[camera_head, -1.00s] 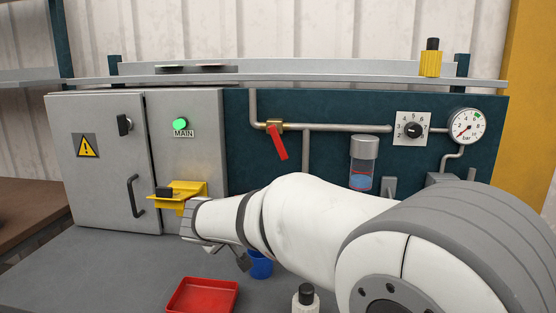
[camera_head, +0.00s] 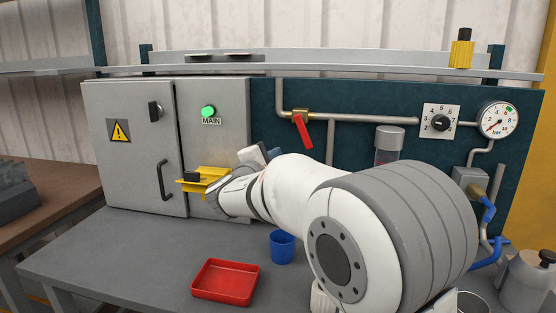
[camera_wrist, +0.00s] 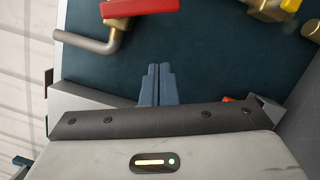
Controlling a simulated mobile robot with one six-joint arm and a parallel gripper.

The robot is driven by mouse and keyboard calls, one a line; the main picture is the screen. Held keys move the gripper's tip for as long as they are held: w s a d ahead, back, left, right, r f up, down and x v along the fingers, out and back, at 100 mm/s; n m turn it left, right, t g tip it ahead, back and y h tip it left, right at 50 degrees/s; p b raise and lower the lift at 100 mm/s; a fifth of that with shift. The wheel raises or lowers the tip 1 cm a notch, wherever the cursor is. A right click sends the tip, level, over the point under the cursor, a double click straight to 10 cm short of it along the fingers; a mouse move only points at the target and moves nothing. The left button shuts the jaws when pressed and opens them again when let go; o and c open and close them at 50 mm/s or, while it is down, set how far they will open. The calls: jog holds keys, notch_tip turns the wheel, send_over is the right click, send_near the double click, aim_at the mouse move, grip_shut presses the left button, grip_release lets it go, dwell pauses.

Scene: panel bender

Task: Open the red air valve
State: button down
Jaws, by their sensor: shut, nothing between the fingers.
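The red air valve handle (camera_head: 303,132) hangs down, tilted to the right, from a brass body on the horizontal grey pipe of the dark panel. In the wrist view a red lever (camera_wrist: 140,8) is cut off by the top edge, beside a bent grey pipe end. My gripper (camera_wrist: 158,70) is shut and empty, its blue-grey fingers pointing towards the panel, below the red lever in that view and apart from it. In the head view only part of my gripper (camera_head: 275,152) shows beyond my wrist, below and left of the handle.
A yellow bracket (camera_head: 204,181) juts from the grey cabinet (camera_head: 133,165) close to my wrist. A dial (camera_head: 438,121) and pressure gauge (camera_head: 498,120) sit right of the valve. A red tray (camera_head: 225,282) and blue cup (camera_head: 282,247) stand on the bench below my arm.

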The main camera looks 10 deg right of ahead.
aim_at(304, 131)
jog(key=shift+w+d+r+p, duration=0.15)
jog(key=shift+w+d+r, duration=0.15)
jog(key=shift+d, duration=0.6)
jog(key=shift+w+d+r+p, duration=0.2)
jog(key=shift+w+d+r, duration=0.1)
jog(key=shift+d, duration=0.55)
jog(key=shift+w+d+r+p, duration=0.15)
jog(key=shift+w+d+r, duration=0.15)
jog(key=shift+d, duration=0.6)
